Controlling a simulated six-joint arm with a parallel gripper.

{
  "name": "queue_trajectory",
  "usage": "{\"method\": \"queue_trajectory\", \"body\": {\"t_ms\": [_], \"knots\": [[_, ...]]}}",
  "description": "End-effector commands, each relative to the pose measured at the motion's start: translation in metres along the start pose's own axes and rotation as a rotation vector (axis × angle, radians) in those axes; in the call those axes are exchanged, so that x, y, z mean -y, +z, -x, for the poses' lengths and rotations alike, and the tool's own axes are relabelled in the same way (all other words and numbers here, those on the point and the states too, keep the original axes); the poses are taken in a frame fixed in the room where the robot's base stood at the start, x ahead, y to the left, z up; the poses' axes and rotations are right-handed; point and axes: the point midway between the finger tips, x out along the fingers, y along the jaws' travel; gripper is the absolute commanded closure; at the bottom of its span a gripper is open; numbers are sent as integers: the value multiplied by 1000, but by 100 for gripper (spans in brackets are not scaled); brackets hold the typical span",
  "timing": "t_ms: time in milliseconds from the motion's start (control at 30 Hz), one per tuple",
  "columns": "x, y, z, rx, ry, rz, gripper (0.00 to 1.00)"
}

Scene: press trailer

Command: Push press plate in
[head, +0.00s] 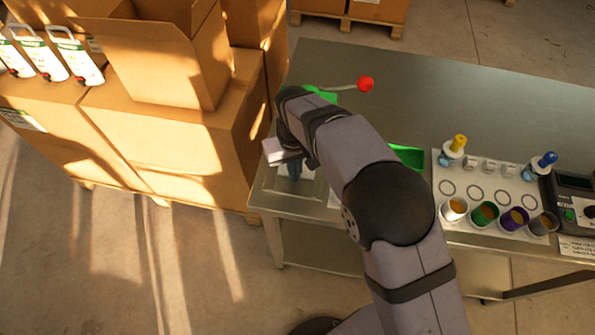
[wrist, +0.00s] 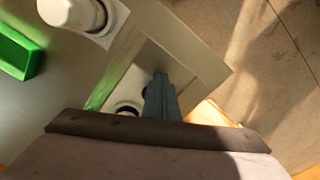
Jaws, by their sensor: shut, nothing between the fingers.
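My gripper (head: 294,172) is at the table's left front corner in the head view, pointing down. In the wrist view its dark fingers (wrist: 160,80) are together with nothing between them. Beside the fingertips is a white plate (wrist: 125,85) with a round dark-centred part (wrist: 128,109), partly hidden by my gripper; I cannot tell whether they touch. A thin green edge (wrist: 104,91) runs along it. In the head view my arm hides most of the green press (head: 322,93); its lever with a red knob (head: 366,84) sticks out to the right. I cannot clearly make out the press plate.
The steel table (head: 450,95) is bare at the back. A green tray (head: 408,156) lies right of my arm. Farther right are a white board (head: 478,193) with several cups and bottles, and a dark device (head: 575,195). Cardboard boxes (head: 165,125) stand close on the left.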

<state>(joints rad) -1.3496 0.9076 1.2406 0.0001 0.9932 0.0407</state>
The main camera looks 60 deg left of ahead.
Motion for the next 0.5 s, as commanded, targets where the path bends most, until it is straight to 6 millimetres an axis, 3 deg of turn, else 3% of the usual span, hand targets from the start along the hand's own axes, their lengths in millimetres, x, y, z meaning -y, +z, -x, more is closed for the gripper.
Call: {"method": "queue_trajectory", "body": {"t_ms": [500], "knots": [[-5,-8,0,0,0,1,100]]}}
